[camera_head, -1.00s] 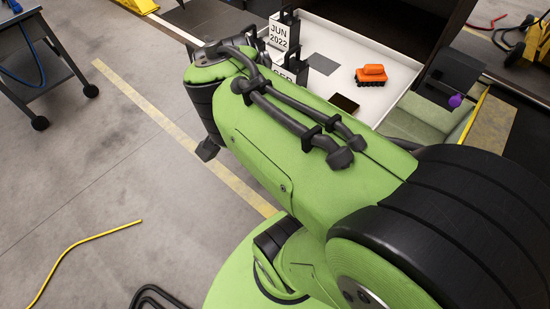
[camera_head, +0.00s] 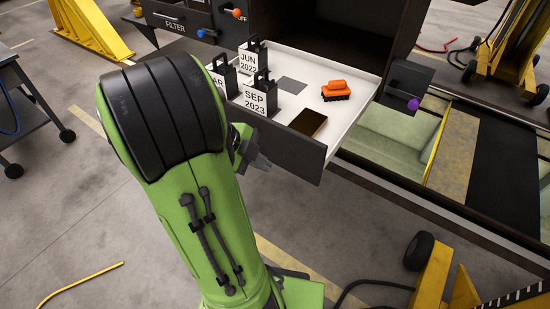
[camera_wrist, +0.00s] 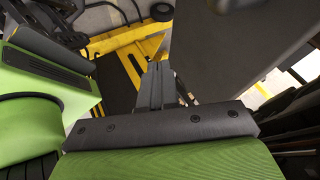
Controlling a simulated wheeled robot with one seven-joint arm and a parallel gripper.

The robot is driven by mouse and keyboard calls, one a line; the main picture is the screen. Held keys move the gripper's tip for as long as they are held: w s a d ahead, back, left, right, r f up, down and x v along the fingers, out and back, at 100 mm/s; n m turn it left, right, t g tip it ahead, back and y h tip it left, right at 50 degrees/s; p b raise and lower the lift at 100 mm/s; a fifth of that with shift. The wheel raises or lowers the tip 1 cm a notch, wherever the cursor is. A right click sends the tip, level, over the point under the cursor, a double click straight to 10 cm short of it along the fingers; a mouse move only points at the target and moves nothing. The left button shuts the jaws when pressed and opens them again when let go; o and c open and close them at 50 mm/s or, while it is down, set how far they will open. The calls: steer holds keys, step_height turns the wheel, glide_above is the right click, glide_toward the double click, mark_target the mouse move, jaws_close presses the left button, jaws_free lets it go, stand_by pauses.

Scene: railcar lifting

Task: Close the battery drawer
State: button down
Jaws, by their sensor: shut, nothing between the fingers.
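The battery drawer (camera_head: 297,156) stands pulled out, with a dark front and a white inside. In it are black batteries with white labels, one reading SEP 2023 (camera_head: 260,98) and one JUN 2022 (camera_head: 250,60), and a third partly hidden one. My gripper (camera_head: 262,164) shows only in part behind my green arm, just outside and left of the drawer front. In the wrist view its fingers (camera_wrist: 157,72) are together and empty. A large grey panel (camera_wrist: 228,42) stands beside them; I cannot tell whether it is the drawer front.
The dark cabinet (camera_head: 315,30) rises behind the drawer. A dark block with a purple knob (camera_head: 414,104) sticks out at right. A FILTER drawer (camera_head: 172,22) is at upper left. A yellow stand (camera_head: 440,280) with a black wheel is at lower right. Grey floor lies between.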

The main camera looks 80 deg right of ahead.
mark_target(289, 164)
steer(key=s+d, duration=0.1)
steer(key=d+f+p, duration=0.1)
steer(key=s+d, duration=0.1)
steer(key=d, duration=0.1)
steer(key=shift+s+f, duration=0.35)
steer(key=shift+f, duration=0.05)
steer(key=shift+s+d, duration=0.1)
steer(key=shift+d, duration=0.1)
steer(key=shift+d+f, duration=0.1)
